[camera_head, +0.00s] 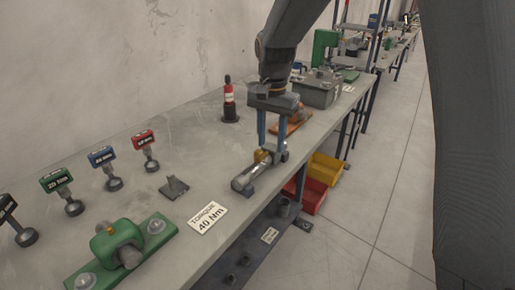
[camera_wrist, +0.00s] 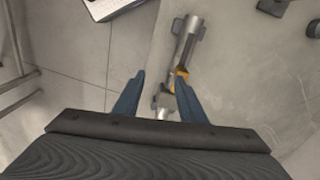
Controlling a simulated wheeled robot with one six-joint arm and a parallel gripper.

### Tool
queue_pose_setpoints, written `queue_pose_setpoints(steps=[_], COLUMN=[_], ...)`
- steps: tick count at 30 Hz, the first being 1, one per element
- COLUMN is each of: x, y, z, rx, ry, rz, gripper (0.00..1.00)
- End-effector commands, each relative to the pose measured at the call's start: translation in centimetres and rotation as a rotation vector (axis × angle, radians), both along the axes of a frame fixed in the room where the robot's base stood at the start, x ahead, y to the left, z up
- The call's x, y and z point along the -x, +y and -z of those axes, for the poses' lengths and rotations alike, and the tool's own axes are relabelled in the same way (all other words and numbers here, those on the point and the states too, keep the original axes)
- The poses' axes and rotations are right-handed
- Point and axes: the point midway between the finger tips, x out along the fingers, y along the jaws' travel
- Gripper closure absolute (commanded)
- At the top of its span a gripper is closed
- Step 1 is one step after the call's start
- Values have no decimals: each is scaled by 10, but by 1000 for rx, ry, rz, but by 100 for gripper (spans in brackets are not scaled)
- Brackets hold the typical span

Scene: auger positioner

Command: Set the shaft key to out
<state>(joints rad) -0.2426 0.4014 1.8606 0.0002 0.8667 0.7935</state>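I cannot tell for sure which part is the shaft key. In the wrist view the tool (camera_wrist: 186,42) runs down past the right fingertip. My gripper (camera_head: 273,150) points down over the tool's far end, its blue fingers apart. The wrist view also shows the gripper (camera_wrist: 160,76) open, with nothing clamped. The right finger hides part of the tool. A green housing (camera_head: 104,244) with a grey shaft end and an orange knob sits at the lower left.
A white card reading "TORQUE 40 Nm" (camera_head: 208,217) and a dark stand (camera_head: 174,187) lie near the tool. Several labelled coloured stands, one red (camera_head: 143,137), line the left. A red-and-black post (camera_head: 229,100) stands behind. Red (camera_head: 312,196) and yellow (camera_head: 326,168) bins sit below the edge.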

Motion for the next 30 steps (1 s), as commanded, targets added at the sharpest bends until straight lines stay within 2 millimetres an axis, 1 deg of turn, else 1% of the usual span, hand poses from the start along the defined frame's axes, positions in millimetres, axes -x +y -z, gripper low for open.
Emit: queue_pose_setpoints(steps=[1,3,6,8,11,18,21,25,30], x=[-10,-19,-26,-27,-26,-25,-26,-26,-27], y=[13,25,34,36,36,35,35,35,35], z=[-6,-10,-12,-10,1,38,51,60,64], rx=[1,2,3,4,5,4,4,3,2], ry=[4,9,13,15,17,18,17,14,13], rz=[31,71,102,111,114,113,112,112,112], gripper=[62,62,62,62,62,62,62,62,62])
